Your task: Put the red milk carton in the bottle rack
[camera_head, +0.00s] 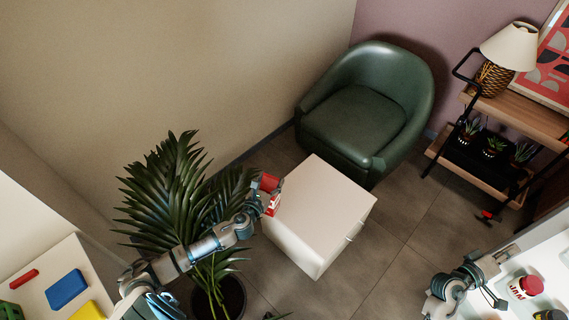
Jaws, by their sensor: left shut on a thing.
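The red milk carton (273,205), red and white, is at the end of my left arm, in front of the white cabinet's left edge in the head view. My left gripper (258,200) is shut on it; the fingers cover part of its left side. The carton looks held up, away from the floor. My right gripper (470,281) is at the lower right, by the pale surface with jars; its fingers are too small and overlapped to read. I cannot make out a bottle rack in this view.
A potted palm (165,190) stands beside and behind my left arm. A white cabinet (325,205) and green armchair (370,110) are in the middle. Coloured blocks (67,289) lie at lower left. A shelf with a lamp (508,47) is at upper right.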

